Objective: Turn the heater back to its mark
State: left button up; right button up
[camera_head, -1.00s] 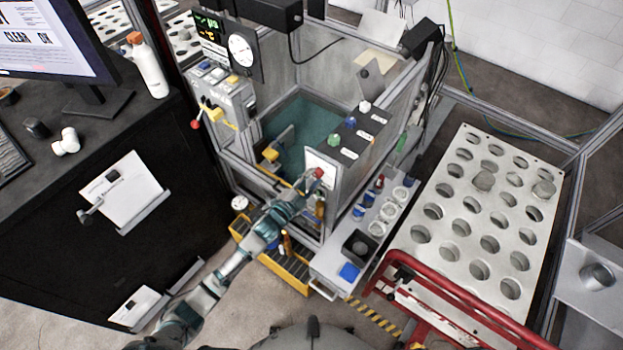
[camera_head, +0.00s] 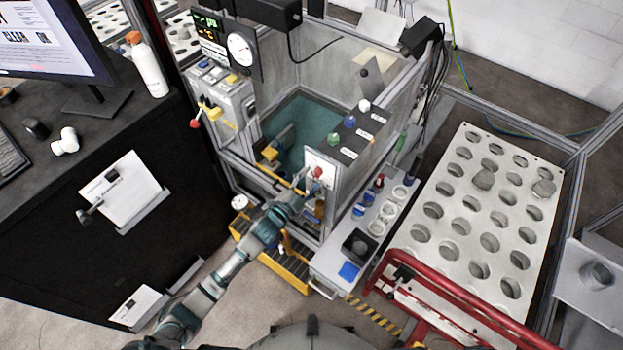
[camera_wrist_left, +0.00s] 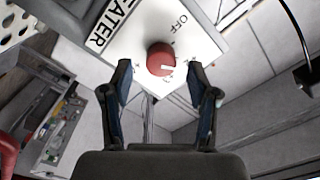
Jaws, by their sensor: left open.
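The heater's red knob (camera_wrist_left: 161,59) sits on a white plate (camera_wrist_left: 135,35) marked "HEATER" and "OFF" in the left wrist view. A pale pointer line on the knob points right, away from "OFF"; the small marks beside it are too small to read. My left gripper (camera_wrist_left: 160,75) is open, with one finger on each side below the knob, apart from it. In the head view the red knob (camera_head: 317,172) is on the tank's front corner, with my left gripper (camera_head: 305,187) just in front of it. My right gripper is not in view.
A tank with teal liquid (camera_head: 305,125) stands behind the knob. Colored knobs line its right rim. A tray with cups (camera_head: 385,228) and a red-railed cart (camera_head: 450,290) are at the right. A yellow step (camera_head: 285,270) lies below my arm.

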pick_arm(q)
jog(key=v, duration=1.1)
jog(key=shift+f, duration=0.1)
jog(key=w+a+f+n+g+y, duration=0.1)
jog(key=a+f+n+y, duration=0.25)
jog(key=f, duration=0.55)
jog(key=a+f+n+g+y, duration=0.15)
jog(key=a+f, duration=0.25)
jog(key=f, duration=0.6)
jog(key=s+a+f+n+g+y, duration=0.1)
jog(key=s+a+f+n+y, duration=0.2)
jog(key=f, duration=0.6)
jog(key=s+a+f+n+g, duration=0.1)
jog(key=s+a+f+g, duration=0.1)
jog(key=s+a+f, duration=0.5)
jog(key=s+f+n+g+y, duration=0.2)
jog(key=s+f+n+g, duration=0.15)
jog(key=s+f, duration=1.15)
jog(key=s+f+n+g, duration=0.1)
jog(key=s+f+g, duration=0.1)
jog(key=s, duration=0.8)
jog(key=s+f+n+g, duration=0.1)
jog(key=s+f, duration=0.3)
jog(key=s, duration=0.6)
jog(key=shift+s+d+f+g+y, duration=0.2)
jog(key=shift+d+g+y, duration=0.15)
jog(key=shift+g, duration=0.45)
